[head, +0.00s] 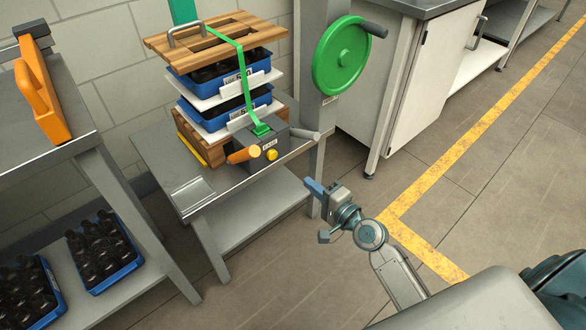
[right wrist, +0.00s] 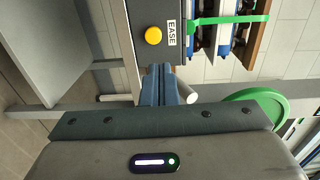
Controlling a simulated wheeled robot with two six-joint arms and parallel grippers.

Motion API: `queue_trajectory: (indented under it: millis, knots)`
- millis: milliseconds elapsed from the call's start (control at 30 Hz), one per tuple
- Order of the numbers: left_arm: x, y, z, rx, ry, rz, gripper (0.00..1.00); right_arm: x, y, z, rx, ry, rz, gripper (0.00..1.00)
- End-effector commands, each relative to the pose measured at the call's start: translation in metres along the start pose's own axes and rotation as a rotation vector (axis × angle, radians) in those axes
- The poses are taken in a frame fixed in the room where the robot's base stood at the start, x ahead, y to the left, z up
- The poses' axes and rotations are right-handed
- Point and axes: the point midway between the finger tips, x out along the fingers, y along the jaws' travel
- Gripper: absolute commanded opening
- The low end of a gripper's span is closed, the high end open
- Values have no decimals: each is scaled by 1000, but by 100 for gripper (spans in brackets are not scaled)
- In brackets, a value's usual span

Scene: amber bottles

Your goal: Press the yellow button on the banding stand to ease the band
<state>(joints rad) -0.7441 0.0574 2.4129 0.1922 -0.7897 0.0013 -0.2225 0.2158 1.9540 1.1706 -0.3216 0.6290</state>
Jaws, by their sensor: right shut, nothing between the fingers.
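The yellow button (head: 272,155) sits on the front of a dark grey box (head: 262,142) on the banding stand (head: 170,150). In the right wrist view the yellow button (right wrist: 153,35) shows beside an EASE label (right wrist: 172,33). A green band (head: 243,80) runs from the box up over a stack of blue crates (head: 230,75) with a wooden lid (head: 210,40). My right gripper (head: 308,184) is shut and empty, in front of the stand and apart from the button. Its blue fingers (right wrist: 160,85) point toward the box. My left gripper is not in view.
An orange handle (head: 242,155) and a grey lever (head: 305,134) stick out from the box beside the button. A green handwheel (head: 341,56) is on the post at right. A shelf at left holds crates of dark bottles (head: 103,250). The floor before the stand is clear.

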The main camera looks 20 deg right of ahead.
Motion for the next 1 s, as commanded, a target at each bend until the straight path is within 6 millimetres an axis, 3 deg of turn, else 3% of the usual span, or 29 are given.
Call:
queue_trajectory:
  millis: [600, 800, 1000]
  knots:
    - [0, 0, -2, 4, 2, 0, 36, 115, -1, 0, 1, 0, -2, 0]
    - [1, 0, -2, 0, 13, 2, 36, 132, 0, 0, 0, 0, 0, 0]
    - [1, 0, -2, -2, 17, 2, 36, 135, 0, 0, -1, 0, 0, 0]
